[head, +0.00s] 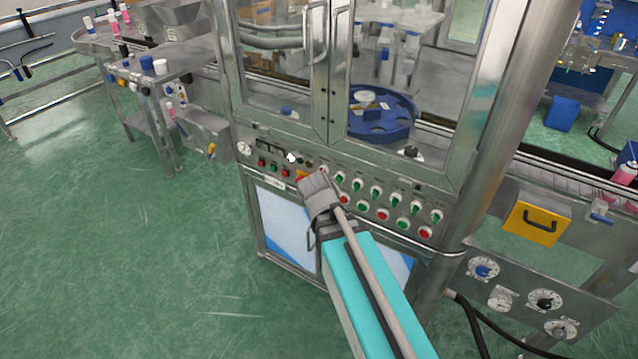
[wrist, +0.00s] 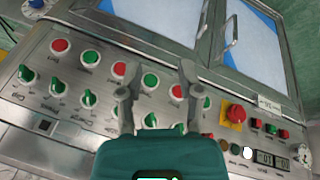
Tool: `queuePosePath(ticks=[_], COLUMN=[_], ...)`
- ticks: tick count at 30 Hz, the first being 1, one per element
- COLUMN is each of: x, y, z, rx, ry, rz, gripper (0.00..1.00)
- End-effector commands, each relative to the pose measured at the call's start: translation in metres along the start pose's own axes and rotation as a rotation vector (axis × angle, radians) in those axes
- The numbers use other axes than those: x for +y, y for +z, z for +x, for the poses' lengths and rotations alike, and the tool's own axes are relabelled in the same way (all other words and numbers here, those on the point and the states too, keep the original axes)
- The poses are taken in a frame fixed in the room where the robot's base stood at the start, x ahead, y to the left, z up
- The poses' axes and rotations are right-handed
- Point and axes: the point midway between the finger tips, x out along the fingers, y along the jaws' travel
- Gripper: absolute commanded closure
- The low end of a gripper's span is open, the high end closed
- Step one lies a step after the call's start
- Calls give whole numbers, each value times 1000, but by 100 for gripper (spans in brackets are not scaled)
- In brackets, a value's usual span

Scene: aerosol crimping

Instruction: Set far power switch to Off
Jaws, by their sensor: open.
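The steel control panel (head: 390,208) on the glazed machine carries rows of round green and red buttons and green rotary switches with white surrounds. My gripper (head: 312,181) is in front of the panel's middle. Its two fingers (wrist: 155,82) are apart and nothing shows between them.
The gripper and arm hide part of the panel in the head view. Glass doors (head: 330,70) stand above the panel. The green floor (head: 130,260) at left is clear.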

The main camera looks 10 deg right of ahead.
Motion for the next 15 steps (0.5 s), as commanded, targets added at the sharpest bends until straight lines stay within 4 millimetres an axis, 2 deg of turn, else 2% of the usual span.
queuePosePath(ticks=[1,4,15], x=[-7,-12,-46], y=[-4,-15,-52], z=[13,21,28], rx=[45,141,568], ry=[34,93,166], rz=[49,157,523], gripper=[53,53,53])
